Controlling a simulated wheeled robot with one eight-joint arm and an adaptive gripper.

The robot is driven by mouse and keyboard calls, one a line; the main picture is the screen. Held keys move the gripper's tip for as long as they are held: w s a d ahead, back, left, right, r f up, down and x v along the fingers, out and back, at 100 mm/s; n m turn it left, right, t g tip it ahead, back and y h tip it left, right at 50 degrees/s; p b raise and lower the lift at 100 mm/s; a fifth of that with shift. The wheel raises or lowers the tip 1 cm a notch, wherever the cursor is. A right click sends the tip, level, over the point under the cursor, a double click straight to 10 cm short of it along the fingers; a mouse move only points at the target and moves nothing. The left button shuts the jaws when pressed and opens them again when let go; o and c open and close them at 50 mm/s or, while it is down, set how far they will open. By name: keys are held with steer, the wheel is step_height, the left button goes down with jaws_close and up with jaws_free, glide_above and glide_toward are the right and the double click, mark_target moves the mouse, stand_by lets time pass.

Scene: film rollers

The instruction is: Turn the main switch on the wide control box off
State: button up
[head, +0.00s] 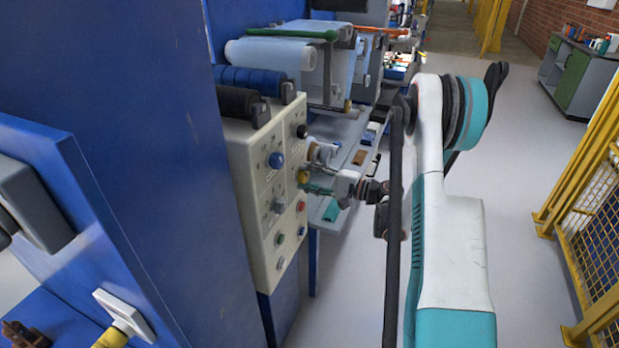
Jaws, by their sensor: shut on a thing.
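The wide control box (245,190) is beige and stands on the blue frame left of centre, its panel facing right. The panel carries a blue knob (277,160), a black knob (302,131), a grey knob (279,206) and red and green buttons. A small yellow part, seemingly the main switch (303,176), shows at the panel's right edge. My gripper (310,183) reaches in from the right and is shut on it. The fingertips are small here and partly hide the switch, so its exact turn angle cannot be told.
Rollers (262,78) and a blue machine wall (165,130) stand behind and left of the box. A grey shelf (340,150) with small items lies beyond my gripper. A yellow mesh fence (595,220) stands at right.

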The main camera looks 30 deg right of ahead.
steer(key=o, duration=1)
steer(key=shift+o, duration=0.2)
steer(key=shift+s+d, duration=0.1)
steer(key=v, duration=1.1)
steer(key=shift+s+d, duration=0.25)
steer(key=shift+s, duration=0.05)
